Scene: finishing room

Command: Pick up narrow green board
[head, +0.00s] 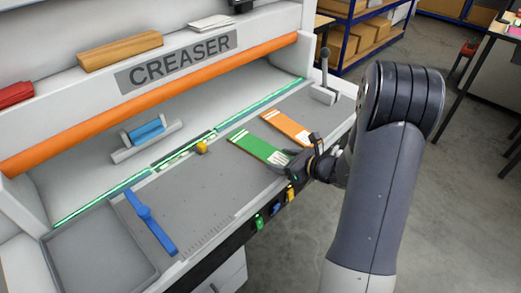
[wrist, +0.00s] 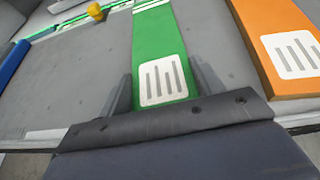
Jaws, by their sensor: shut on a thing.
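The narrow green board (head: 257,146) lies on the grey bed of the creaser, with a white striped label at its near end. In the wrist view the green board (wrist: 158,45) runs away from me between the two fingers. My gripper (head: 296,161) is at the board's near end, by the front edge of the bed. In the wrist view my gripper (wrist: 160,88) has one finger on each side of the labelled end, shut on it. I cannot tell whether the board is lifted off the bed.
An orange board (head: 286,128) lies just right of the green one, and close by in the wrist view (wrist: 270,45). The bed's middle is clear.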

